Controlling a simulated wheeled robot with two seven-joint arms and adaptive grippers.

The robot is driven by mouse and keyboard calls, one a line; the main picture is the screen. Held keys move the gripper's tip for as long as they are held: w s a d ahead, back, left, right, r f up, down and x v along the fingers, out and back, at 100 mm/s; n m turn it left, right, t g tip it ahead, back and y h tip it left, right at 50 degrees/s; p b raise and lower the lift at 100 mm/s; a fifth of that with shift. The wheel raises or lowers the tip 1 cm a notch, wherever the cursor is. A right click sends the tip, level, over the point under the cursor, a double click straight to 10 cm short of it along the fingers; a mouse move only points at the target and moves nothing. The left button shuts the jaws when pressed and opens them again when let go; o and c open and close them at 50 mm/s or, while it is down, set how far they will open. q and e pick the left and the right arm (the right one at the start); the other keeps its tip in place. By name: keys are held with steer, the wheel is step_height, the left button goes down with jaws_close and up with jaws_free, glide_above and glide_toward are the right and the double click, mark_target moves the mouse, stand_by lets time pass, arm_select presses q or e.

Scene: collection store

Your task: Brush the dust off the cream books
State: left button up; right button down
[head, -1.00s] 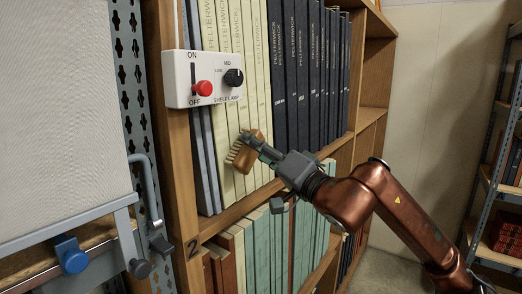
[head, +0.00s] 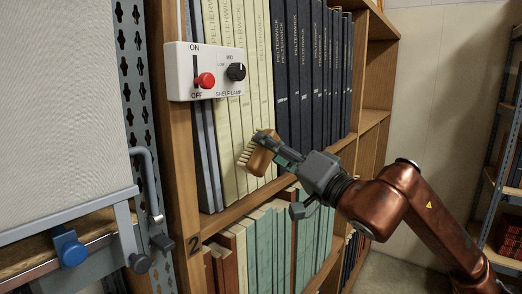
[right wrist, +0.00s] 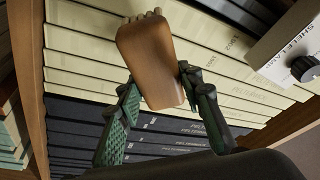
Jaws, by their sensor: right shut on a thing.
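The cream books (head: 236,118) stand upright in a row on the upper shelf, between grey-blue books on the left and dark navy books on the right. They also show in the right wrist view (right wrist: 90,55). My right gripper (head: 270,143) is shut on a wooden brush (head: 262,158), whose pale bristles point left at the lower spines of the cream books. In the right wrist view the brush's wooden back (right wrist: 152,60) sits between the fingers (right wrist: 160,90). I cannot tell whether the bristles touch the spines. Dust is too fine to make out. My left gripper is not in view.
A white shelf-lamp switch box (head: 205,72) with a red lever and black knob is fixed at the upper left of the shelf. Teal and cream books (head: 265,240) fill the shelf below. A metal rack (head: 505,180) stands at far right.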

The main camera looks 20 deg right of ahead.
steer(key=shift+s+d, duration=0.5)
steer(key=shift+s, duration=0.2)
steer(key=shift+s+d+b, duration=0.7)
steer(key=shift+s+d, duration=0.2)
steer(key=shift+s, duration=0.25)
